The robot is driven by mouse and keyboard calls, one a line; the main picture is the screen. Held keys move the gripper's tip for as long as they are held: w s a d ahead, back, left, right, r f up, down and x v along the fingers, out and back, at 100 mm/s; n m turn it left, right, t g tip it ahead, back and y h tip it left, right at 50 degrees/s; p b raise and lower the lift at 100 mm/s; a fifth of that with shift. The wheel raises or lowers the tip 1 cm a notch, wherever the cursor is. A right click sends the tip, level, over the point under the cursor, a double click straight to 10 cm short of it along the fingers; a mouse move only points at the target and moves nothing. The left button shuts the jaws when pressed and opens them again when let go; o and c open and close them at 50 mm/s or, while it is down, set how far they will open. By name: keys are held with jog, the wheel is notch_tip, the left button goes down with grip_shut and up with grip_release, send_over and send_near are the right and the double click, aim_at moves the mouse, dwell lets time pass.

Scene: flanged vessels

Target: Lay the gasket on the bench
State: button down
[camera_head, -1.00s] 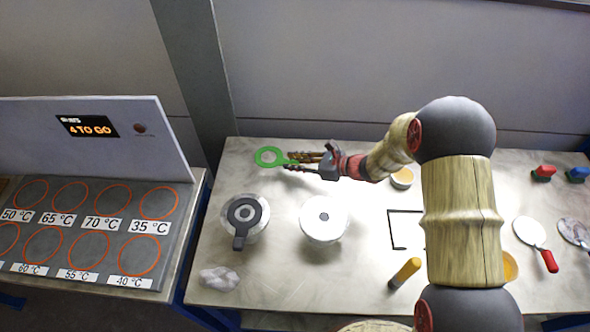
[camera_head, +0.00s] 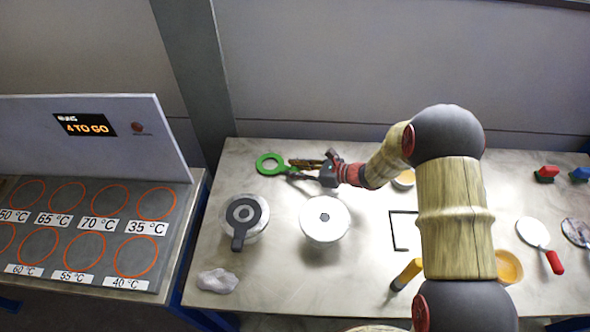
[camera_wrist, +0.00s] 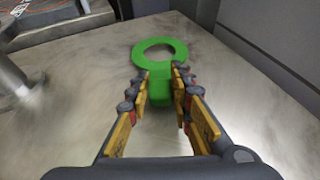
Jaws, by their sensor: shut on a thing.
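The gasket is a green ring with a tab, seen near the back left of the bench in the head view (camera_head: 268,157). My gripper (camera_head: 300,168) is shut on the tab, and the ring points left, away from the fingers. In the wrist view the green gasket (camera_wrist: 161,43) lies ahead, its tab between the two fingertips (camera_wrist: 165,85). The gasket looks low and flat over the bench (camera_head: 262,275); I cannot tell whether it touches the surface.
A vessel with a dark ring and tab on top (camera_head: 244,212) and a white-topped vessel (camera_head: 325,219) stand in front of my gripper. A crumpled pale cloth (camera_head: 217,281) lies at the front left. A panel with orange circles (camera_head: 88,240) is further left.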

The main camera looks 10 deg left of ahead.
jog(key=shift+s+d+f, duration=0.1)
jog(key=shift+s+f, duration=0.05)
jog(key=shift+f, duration=0.2)
jog(key=c, duration=2)
grip_release()
jog(key=o, duration=0.4)
jog(key=shift+s+f, duration=0.15)
jog(key=shift+f, duration=0.15)
jog(key=shift+r+p, duration=0.4)
jog(key=v, duration=0.4)
jog(key=p+v, duration=0.1)
jog(key=v, duration=0.3)
jog(key=r+p+v, duration=0.1)
jog(key=v, duration=0.3)
jog(key=shift+w, duration=0.25)
